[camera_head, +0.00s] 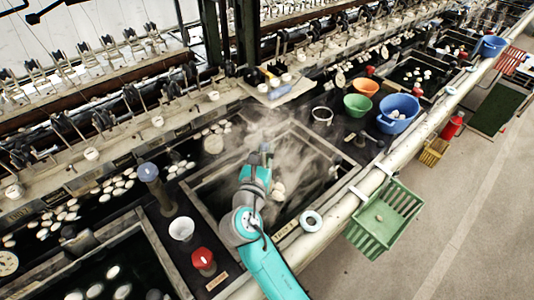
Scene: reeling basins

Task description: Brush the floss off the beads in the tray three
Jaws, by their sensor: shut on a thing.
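A steaming, dark, wood-framed basin (330,151) lies in the middle of the picture; I cannot read a number on it. Pale bead-like lumps (278,190) show in it, just right of my teal arm. My gripper (265,150) is over the basin's middle, seen from behind and small. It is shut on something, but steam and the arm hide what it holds. I cannot make out floss on the beads or whether the held thing touches the water.
A white cup (181,228), a red-topped canister (203,261) and a blue-topped post (150,175) stand left of my arm. A grey ring (311,220) lies on the front rail. Green (357,105), orange (365,87) and blue (398,113) bowls stand behind right. A green basket (385,218) hangs in front.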

